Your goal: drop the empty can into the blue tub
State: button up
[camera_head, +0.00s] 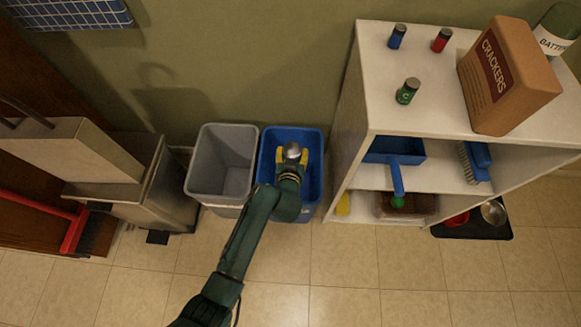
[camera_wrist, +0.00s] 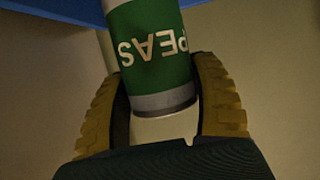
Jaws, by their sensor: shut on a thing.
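The can (camera_wrist: 155,50) has a green label reading "PEAS" and a metal rim. In the head view its silver end (camera_head: 292,150) shows at my gripper. My gripper (camera_wrist: 165,105) is shut on the can, with a yellow finger on each side of it. The blue tub (camera_head: 318,165) stands on the floor against the wall. In the head view my gripper and the can are over the tub's opening. The tub's inside is partly hidden by my arm. A blue edge (camera_wrist: 60,8) also shows at the top of the wrist view.
A grey bin (camera_head: 222,160) stands close to the left of the blue tub. A white shelf unit (camera_head: 440,120) stands to the right, with batteries, a crackers box (camera_head: 510,75) and a blue dustpan (camera_head: 395,150). A metal pedal bin (camera_head: 150,190) is at the left.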

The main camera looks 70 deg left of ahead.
jog(key=shift+f, duration=0.45)
jog(key=o, duration=1.2)
jog(key=shift+d, duration=0.1)
jog(key=v, duration=1.2)
